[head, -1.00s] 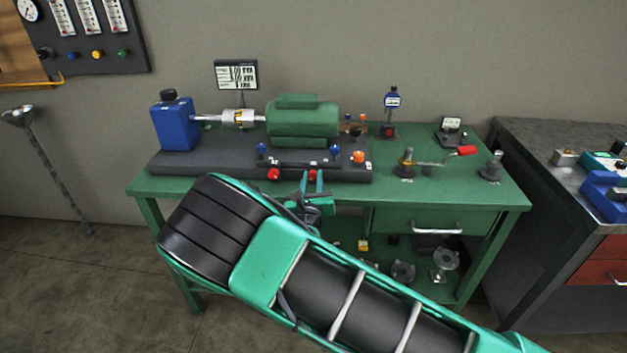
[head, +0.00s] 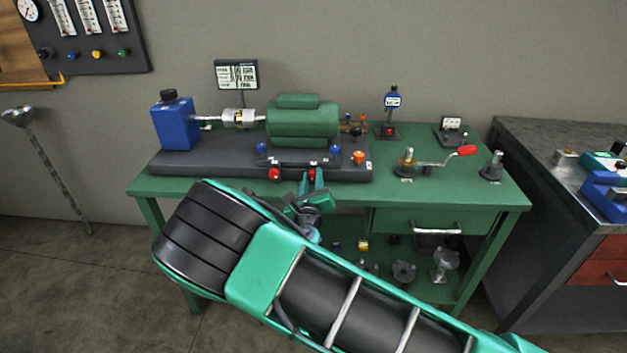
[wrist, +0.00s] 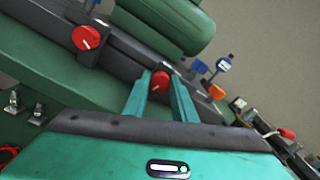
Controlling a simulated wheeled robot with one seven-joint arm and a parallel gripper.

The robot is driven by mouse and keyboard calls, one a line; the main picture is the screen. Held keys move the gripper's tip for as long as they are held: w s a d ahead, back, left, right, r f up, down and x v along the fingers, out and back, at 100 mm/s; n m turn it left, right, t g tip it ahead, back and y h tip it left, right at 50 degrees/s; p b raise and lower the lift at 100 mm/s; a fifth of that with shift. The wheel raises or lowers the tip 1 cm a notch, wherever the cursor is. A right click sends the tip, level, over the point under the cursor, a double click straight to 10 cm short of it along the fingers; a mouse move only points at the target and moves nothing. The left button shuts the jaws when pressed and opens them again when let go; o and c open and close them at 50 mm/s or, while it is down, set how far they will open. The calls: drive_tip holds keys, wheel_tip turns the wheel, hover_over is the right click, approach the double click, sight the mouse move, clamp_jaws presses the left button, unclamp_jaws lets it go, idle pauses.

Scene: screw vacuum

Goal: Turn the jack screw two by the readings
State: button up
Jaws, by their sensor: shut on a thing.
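A red jack screw knob (head: 312,174) sits on the front edge of the dark base under the green motor (head: 302,120). My gripper (wrist: 161,86) is shut on this knob, one finger on each side, and the knob (wrist: 160,77) shows between the fingertips. Another red knob (head: 273,174) is to its left and also shows in the wrist view (wrist: 86,38), with a white mark on its face. My forearm hides part of the bench front.
Blue knobs (head: 335,149) and an orange knob (head: 359,157) sit close on the base. A blue pump (head: 175,124) joins the motor through a silver coupling (head: 240,118).

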drive_tip(key=o, duration=0.9)
drive_tip(key=shift+s+f, duration=0.1)
drive_tip(key=shift+f, duration=0.2)
drive_tip(key=shift+c, duration=0.2)
drive_tip(key=shift+o, duration=0.9)
drive_tip(key=shift+r, duration=0.15)
drive_tip(key=s, duration=1)
drive_tip(key=shift+s+a, duration=0.2)
drive_tip(key=shift+s, duration=0.1)
drive_tip(key=shift+d, duration=0.1)
